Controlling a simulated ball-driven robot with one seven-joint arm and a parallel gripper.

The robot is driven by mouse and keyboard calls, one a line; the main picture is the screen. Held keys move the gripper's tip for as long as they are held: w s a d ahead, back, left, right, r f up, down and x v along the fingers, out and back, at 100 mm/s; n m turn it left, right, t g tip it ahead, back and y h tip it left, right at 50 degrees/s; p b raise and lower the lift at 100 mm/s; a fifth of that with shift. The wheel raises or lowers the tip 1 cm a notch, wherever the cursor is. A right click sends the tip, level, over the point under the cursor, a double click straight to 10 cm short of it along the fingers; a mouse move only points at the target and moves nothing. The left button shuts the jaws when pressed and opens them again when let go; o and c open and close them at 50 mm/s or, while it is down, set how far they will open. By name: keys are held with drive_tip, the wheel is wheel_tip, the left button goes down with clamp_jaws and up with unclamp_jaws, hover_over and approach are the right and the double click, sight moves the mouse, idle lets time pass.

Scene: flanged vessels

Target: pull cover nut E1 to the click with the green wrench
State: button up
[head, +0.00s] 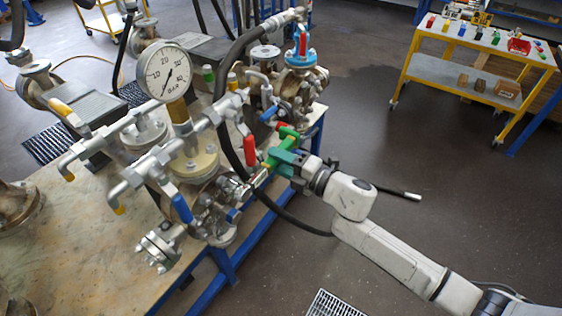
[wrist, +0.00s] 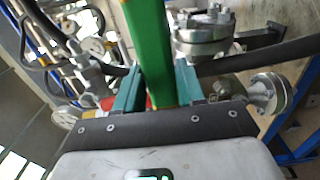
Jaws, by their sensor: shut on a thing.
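My gripper (head: 284,160) has teal fingers and is shut on the green wrench (head: 288,134), at the right side of the vessel piping in the head view. In the wrist view the green wrench (wrist: 148,45) runs up and away between the fingers of my gripper (wrist: 158,88). Its far end is out of the wrist picture. In the head view its lower end points toward a bolted flange (head: 232,188); I cannot tell whether it sits on a nut. No label is readable, so I cannot pick out cover nut E1.
A pressure gauge (head: 167,72) stands above the piping. A red valve handle (head: 249,151) and a black hose (head: 222,105) are close to the wrench. A blue flange (head: 304,56) is behind. Open floor lies right, with a yellow cart (head: 408,62) beyond.

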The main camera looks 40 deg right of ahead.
drive_tip(key=shift+w+a, duration=0.2)
drive_tip(key=shift+w, duration=0.65)
